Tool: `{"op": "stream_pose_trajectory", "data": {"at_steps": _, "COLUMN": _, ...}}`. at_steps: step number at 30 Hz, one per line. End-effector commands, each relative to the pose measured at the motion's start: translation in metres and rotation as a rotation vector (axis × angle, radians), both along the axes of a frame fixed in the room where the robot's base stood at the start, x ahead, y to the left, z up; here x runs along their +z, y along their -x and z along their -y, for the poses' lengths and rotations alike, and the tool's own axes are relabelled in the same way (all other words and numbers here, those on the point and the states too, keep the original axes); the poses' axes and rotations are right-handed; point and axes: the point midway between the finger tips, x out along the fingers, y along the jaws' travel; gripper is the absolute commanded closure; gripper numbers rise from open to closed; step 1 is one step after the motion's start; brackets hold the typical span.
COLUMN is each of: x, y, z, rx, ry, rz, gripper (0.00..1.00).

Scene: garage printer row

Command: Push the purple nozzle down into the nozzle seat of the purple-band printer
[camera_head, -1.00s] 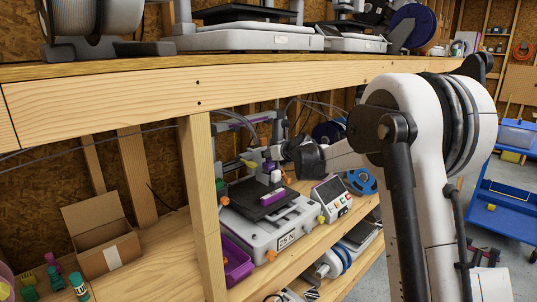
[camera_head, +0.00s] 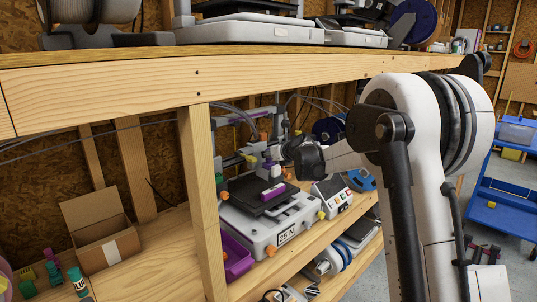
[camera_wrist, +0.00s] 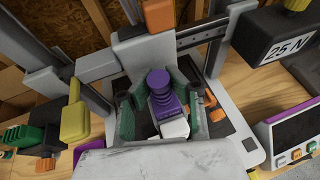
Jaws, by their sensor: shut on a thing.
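The purple nozzle (camera_wrist: 158,82) stands between the two grey-green fingers of my gripper (camera_wrist: 160,100) in the wrist view. The fingers are shut on it. A purple block with a white end (camera_wrist: 174,128) lies directly below it in the picture. In the head view my gripper (camera_head: 273,158) is at the print head of the purple-band printer (camera_head: 262,233), above its black bed (camera_head: 248,198). The nozzle seat is hidden, so I cannot tell how deep the nozzle sits.
A purple bin (camera_head: 236,258) stands left of the printer, and a control box with a screen (camera_head: 330,192) stands right. A wooden post (camera_head: 199,190) rises to the left. A yellow part (camera_wrist: 75,122) and the upright rails are close around my gripper.

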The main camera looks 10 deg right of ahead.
Motion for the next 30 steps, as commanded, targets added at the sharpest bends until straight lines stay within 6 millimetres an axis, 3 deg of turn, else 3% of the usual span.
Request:
{"op": "stream_pose_trajectory", "data": {"at_steps": 24, "x": -0.018, "y": 0.0, "z": 0.0, "rx": 0.0, "ry": 0.0, "rz": 0.0, "gripper": 1.0}}
{"op": "stream_pose_trajectory", "data": {"at_steps": 25, "x": -0.017, "y": 0.0, "z": 0.0, "rx": 0.0, "ry": 0.0, "rz": 0.0, "gripper": 0.82}}
{"op": "stream_pose_trajectory", "data": {"at_steps": 30, "x": -0.017, "y": 0.0, "z": 0.0, "rx": 0.0, "ry": 0.0, "rz": 0.0, "gripper": 0.64}}
